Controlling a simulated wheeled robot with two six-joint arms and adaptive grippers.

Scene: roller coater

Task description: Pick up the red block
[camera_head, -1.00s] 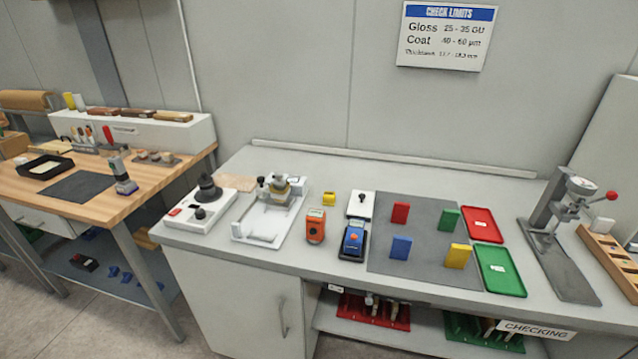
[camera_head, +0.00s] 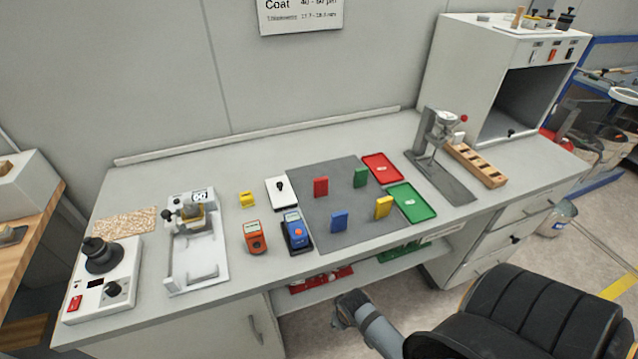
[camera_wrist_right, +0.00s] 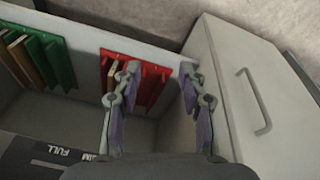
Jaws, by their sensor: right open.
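The red block (camera_head: 321,187) stands upright on the grey mat (camera_head: 345,235) on the bench, towards the mat's back left. A green block (camera_head: 361,177), a blue block (camera_head: 339,221) and a yellow block (camera_head: 383,207) stand on the same mat, apart from it. My right gripper (camera_head: 347,308) shows low in the head view, in front of the bench and below its top, well away from the red block. In the right wrist view its fingers (camera_wrist_right: 158,82) are spread with nothing between them. The red block is not in that view. My left gripper is not in view.
A red tray (camera_head: 399,167) and a green tray (camera_head: 428,207) lie right of the mat. A blue meter (camera_head: 296,231) and an orange meter (camera_head: 255,238) are left of it. A press stand (camera_head: 462,190) is further right. Under the bench is a red rack (camera_wrist_right: 155,83).

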